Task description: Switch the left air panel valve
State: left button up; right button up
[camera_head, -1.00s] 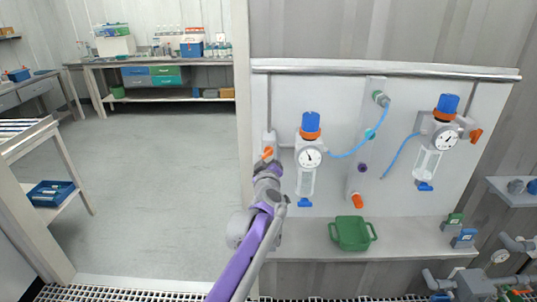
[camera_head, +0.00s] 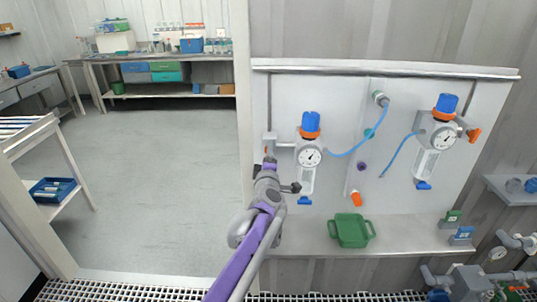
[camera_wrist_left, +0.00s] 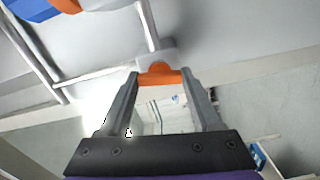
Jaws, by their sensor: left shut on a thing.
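The left valve's orange handle (camera_wrist_left: 160,74) lies between the fingertips of my left gripper (camera_wrist_left: 158,84) in the left wrist view, and the jaws are shut on it. In the head view only a thin orange-red bit of this handle (camera_head: 267,151) shows above my left gripper (camera_head: 268,160), which hides the rest. The valve sits on the pipe at the left edge of the white air panel (camera_head: 345,92). To its right is the left regulator, with a blue knob (camera_head: 311,121), an orange ring and a round gauge (camera_head: 309,157). My right gripper is not in view.
A right regulator (camera_head: 444,137) with its own orange valve handle (camera_head: 474,135) hangs at the panel's right. Blue hoses (camera_head: 360,142) run between. A green tray (camera_head: 348,231) stands on the shelf below. Open floor (camera_head: 150,190) lies left.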

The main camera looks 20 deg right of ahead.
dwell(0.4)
pick_arm(q)
jog(key=o, duration=1.4)
jog(key=b+v, duration=0.1)
jog(key=v, duration=1)
jog(key=s+a+f+m+g+h+p, duration=0.15)
jog(key=s+a+m+g, duration=0.25)
jog(key=s+a+m, duration=0.65)
jog(key=s+a+f+g+y, duration=0.2)
jog(key=s+a+f, duration=0.3)
jog(key=s+a, duration=0.2)
jog(key=s+a+f+m+g+y+p, duration=0.1)
jog(key=s+a+f+g+y, duration=0.1)
jog(key=s+a+f, duration=0.3)
jog(key=s+a+f+m+g+y+p, duration=0.1)
jog(key=s+a+f+g, duration=0.3)
jog(key=s+a, duration=0.7)
jog(key=shift+s+a+f+y, duration=0.1)
jog(key=shift+s+f+y, duration=0.05)
jog(key=shift+f+y, duration=0.35)
jog(key=shift+s+a+f+y, duration=0.15)
jog(key=shift+f+y, duration=0.1)
jog(key=shift+f, duration=0.35)
